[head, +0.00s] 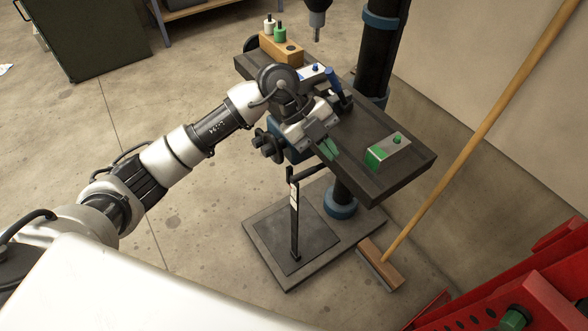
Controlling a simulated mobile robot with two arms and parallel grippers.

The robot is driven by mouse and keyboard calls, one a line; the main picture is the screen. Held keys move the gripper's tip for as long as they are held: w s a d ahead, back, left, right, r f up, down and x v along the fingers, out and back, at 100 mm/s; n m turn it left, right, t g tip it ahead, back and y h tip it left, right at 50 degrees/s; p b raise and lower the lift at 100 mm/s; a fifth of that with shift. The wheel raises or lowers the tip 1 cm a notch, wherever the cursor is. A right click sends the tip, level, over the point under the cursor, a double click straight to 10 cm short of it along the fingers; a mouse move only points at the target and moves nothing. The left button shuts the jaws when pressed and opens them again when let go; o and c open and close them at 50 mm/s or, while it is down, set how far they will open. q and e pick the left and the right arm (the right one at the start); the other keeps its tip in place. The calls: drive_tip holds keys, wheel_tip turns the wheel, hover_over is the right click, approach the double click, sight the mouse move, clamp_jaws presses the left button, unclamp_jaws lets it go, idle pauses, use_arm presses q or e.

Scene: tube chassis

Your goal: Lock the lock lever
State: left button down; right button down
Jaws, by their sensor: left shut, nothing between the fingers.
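My left gripper (328,149) reaches in from the left, over the near edge of a dark drill-press table (405,160). Its green-tipped fingers point down and right, close together, with nothing seen between them. A black bent bar (311,171) shows just below the fingers at the table's near edge; it looks like the lock lever, but I cannot be sure. A thin black upright (295,222) with a white tag (294,195) stands below it. I cannot tell whether the fingers touch the bar. My wrist hides part of the table edge. My right gripper is out of view.
The drill column (380,50) rises behind. A broom (470,145) leans at the right, near a red structure (530,290).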

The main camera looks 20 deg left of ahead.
sight(296, 178)
use_arm(q)
drive_tip(key=w+a+n+y, duration=0.2)
drive_tip(key=a+y, duration=0.4)
drive_tip(key=a, duration=0.3)
drive_tip(key=shift+w+a+r+n, duration=0.2)
drive_tip(key=shift+r+n, duration=0.1)
drive_tip(key=shift+r, duration=0.1)
drive_tip(key=x, duration=0.8)
drive_tip(key=a+x, duration=0.1)
drive_tip(key=x, duration=0.4)
drive_tip(key=shift+w+f, duration=0.1)
drive_tip(key=shift+w, duration=0.3)
drive_tip(key=shift+w+f, duration=0.15)
drive_tip(key=shift+f, duration=0.35)
